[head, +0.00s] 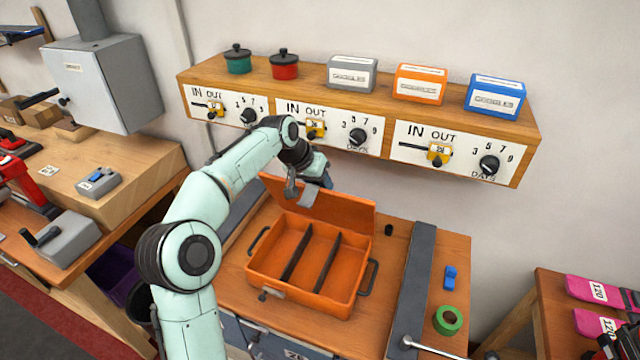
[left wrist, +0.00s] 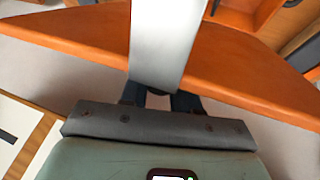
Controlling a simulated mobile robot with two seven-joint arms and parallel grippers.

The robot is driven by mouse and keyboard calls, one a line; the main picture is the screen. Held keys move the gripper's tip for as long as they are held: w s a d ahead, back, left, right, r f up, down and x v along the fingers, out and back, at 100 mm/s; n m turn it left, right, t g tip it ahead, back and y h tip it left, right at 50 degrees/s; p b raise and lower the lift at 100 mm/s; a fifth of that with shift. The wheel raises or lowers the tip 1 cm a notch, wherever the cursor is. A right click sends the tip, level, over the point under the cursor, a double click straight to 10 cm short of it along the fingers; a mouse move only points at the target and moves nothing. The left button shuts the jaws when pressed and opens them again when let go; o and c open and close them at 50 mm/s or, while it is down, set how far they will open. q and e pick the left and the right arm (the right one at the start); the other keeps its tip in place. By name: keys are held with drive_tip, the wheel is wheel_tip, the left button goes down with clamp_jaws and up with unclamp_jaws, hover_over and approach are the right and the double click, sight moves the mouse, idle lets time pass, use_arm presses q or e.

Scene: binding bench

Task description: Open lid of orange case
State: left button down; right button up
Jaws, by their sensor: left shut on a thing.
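The orange case (head: 283,299) stands on the wooden bench with its lid (head: 345,213) raised steeply at the back. Its open inside shows two dark dividers and bare compartments. A grey metal strip (head: 308,196) lies against the lid's top edge near its left end. In the left wrist view the strip (left wrist: 165,40) runs from between the fingers across the orange lid (left wrist: 225,70). The exact finger contact is partly hidden. My right gripper is not in view.
A wooden shelf (head: 530,140) with dials, two pots and several boxes is mounted behind and above the lid. A grey rail (head: 416,290), blue block (head: 450,278) and green tape roll (head: 447,320) are right of the case. The left bench holds tools.

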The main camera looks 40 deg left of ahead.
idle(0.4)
use_arm(q)
drive_tip(key=c, duration=0.8)
unclamp_jaws()
drive_tip(key=shift+c, duration=0.2)
drive_tip(key=shift+s+a+r, duration=0.1)
drive_tip(key=shift+s+r, duration=0.1)
drive_tip(key=shift+r, duration=0.3)
drive_tip(key=v, duration=1.2)
drive_tip(key=shift+s+a+r, duration=0.1)
